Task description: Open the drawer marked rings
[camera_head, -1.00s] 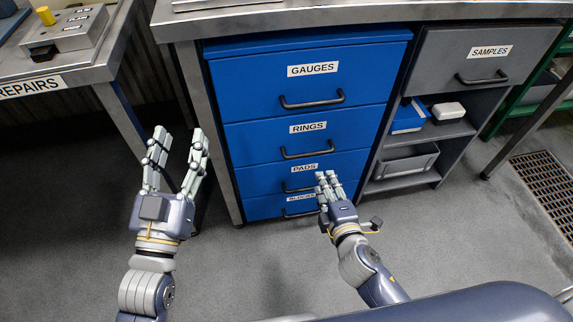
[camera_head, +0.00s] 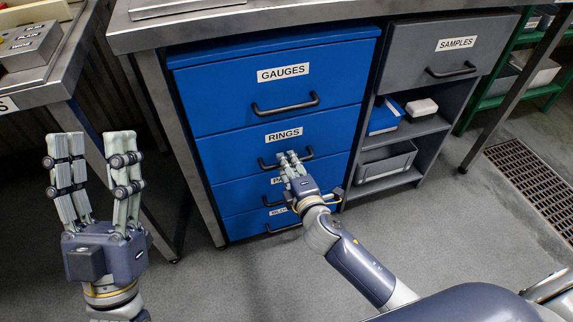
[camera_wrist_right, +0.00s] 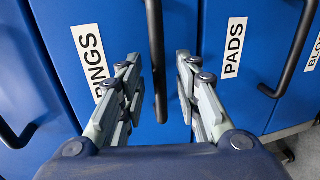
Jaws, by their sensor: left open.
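The drawer marked RINGS (camera_head: 235,152) is the second blue drawer from the top, and it is shut. Its dark bar handle (camera_head: 268,166) is partly hidden by my right gripper (camera_head: 288,156). In the right wrist view the RINGS label (camera_wrist_right: 92,62) is left of the handle (camera_wrist_right: 157,60). There the handle runs between the two spread fingers of my right gripper (camera_wrist_right: 157,72); they look open, with gaps on both sides. My left gripper (camera_head: 97,150) is open and empty, well left of the drawers.
The GAUGES drawer (camera_head: 220,95) is above; the PADS drawer (camera_head: 228,197) is below. A grey SAMPLES drawer (camera_head: 410,60) and open shelves stand to the right. A bench (camera_head: 70,75) is at the left. The floor (camera_head: 225,280) in front is clear.

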